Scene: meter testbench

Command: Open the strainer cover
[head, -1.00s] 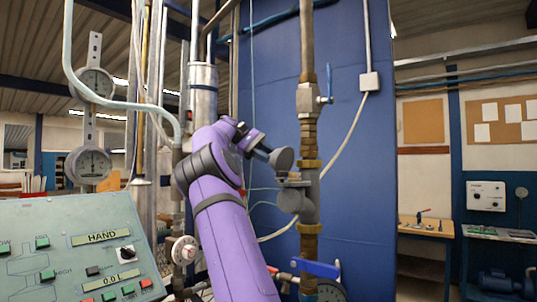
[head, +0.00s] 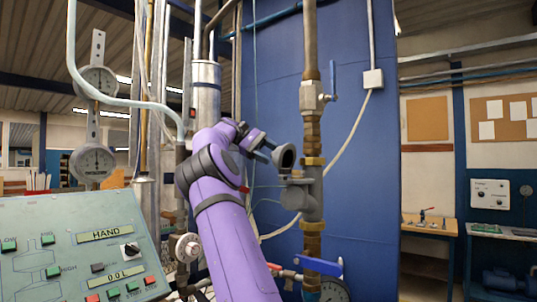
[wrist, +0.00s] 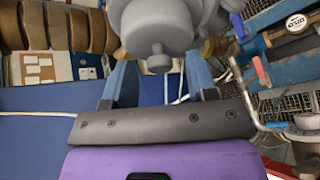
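The strainer (head: 308,204) is a grey body on the vertical pipe in the head view. In the wrist view the grey cover (wrist: 160,24) fills the top middle, with a stubby knob (wrist: 158,62) pointing at my gripper. My gripper (wrist: 158,72) is open, with its blue fingers on either side of the knob and visible gaps to it.
Another valve (head: 312,97) is above on the pipe. A control panel (head: 70,245) stands front left. Thin cables run behind, before a blue wall (head: 355,190).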

